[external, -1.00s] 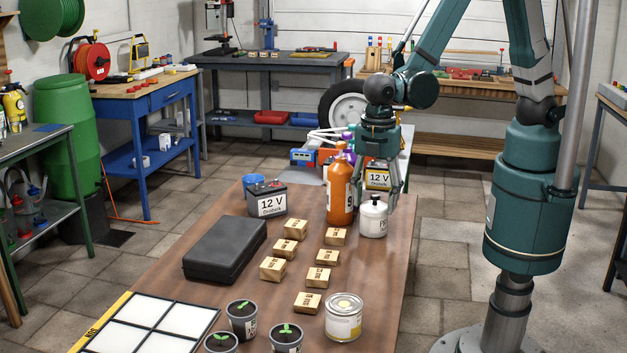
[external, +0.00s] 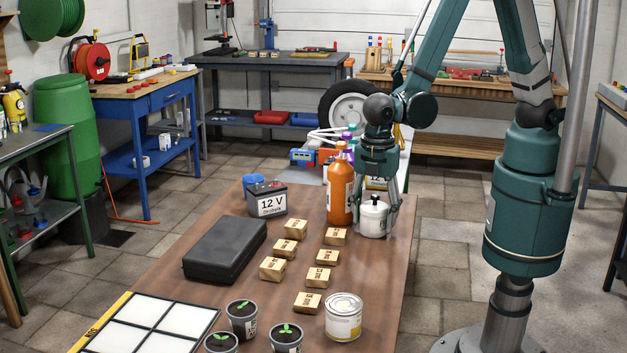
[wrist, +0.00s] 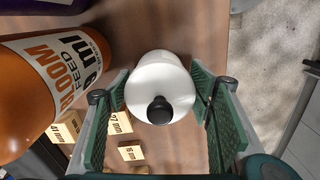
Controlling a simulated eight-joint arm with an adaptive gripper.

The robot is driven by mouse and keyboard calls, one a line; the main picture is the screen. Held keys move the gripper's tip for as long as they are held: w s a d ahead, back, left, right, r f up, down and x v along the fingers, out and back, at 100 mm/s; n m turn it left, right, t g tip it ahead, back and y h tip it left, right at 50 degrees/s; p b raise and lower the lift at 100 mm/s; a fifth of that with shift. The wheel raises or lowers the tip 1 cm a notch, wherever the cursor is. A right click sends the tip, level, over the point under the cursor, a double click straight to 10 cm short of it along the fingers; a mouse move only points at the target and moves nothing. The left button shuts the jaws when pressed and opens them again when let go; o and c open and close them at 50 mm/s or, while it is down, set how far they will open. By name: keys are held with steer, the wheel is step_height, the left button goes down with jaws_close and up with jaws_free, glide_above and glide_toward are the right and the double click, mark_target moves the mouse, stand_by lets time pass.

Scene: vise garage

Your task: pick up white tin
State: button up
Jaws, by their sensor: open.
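The white tin (external: 374,217) with a black knob on top stands upright at the right edge of the brown table, beside the orange bottle (external: 340,195). In the wrist view the white tin (wrist: 160,82) is between the two green finger pads, with its black knob facing the camera. My gripper (external: 376,212) is open around the tin from above; in the wrist view, my gripper (wrist: 161,92) has one pad on each side, close to it. Whether a pad touches it, I cannot tell.
The orange bottle stands close on the left. Several small wooden blocks (external: 327,257) lie nearer the camera, with a lidded can (external: 343,318), a black case (external: 225,248) and potted seedlings (external: 242,320). A 12 V battery (external: 266,198) is further left.

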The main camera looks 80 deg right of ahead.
mark_target(375, 195)
stand_by(0.3)
steer(key=c, duration=0.9)
steer(key=shift+r+p, duration=0.75)
steer(key=shift+r, duration=4.25)
